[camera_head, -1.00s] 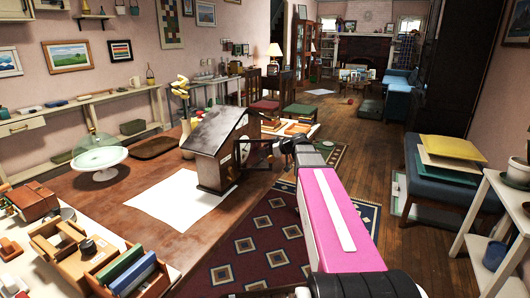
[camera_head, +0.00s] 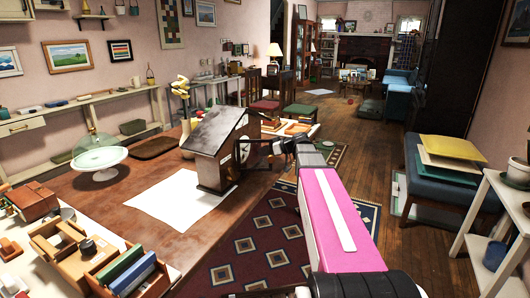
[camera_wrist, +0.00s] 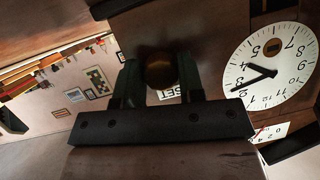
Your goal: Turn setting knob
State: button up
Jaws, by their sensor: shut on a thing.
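A dark wooden clock case with a slanted top (camera_head: 215,135) stands on the table's right edge, over a white sheet. In the wrist view, its white dial (camera_wrist: 268,72) shows numerals and dark hands, tilted in the picture. A round brass-coloured knob (camera_wrist: 160,71) sits left of the dial, with a partly hidden label reading "SET" (camera_wrist: 170,93) beside it. My gripper (camera_wrist: 160,80) has its two greenish fingers on either side of this knob, shut on it. In the head view my gripper (camera_head: 252,155) is at the case's right side, small and dark.
The white sheet (camera_head: 170,203) lies on the brown table (camera_head: 115,207). A glass-domed cake stand (camera_head: 99,175) and wooden boxes (camera_head: 70,255) stand to the left. A patterned rug (camera_head: 262,243) covers the floor beside the table. A blue bench (camera_head: 450,180) stands at right.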

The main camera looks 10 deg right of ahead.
jog(key=m+g+y, duration=0.1)
jog(key=m, duration=0.2)
jog(key=shift+y, duration=0.3)
jog(key=shift+f+m+g+y, duration=0.1)
jog(key=shift+m+g+y, duration=0.55)
jog(key=shift+m, duration=0.65)
jog(key=shift+y, duration=0.25)
jog(key=o, duration=0.9)
jog(key=shift+d, duration=0.1)
jog(key=v, duration=1)
jog(key=shift+d, duration=0.3)
jog(key=shift+s, duration=0.15)
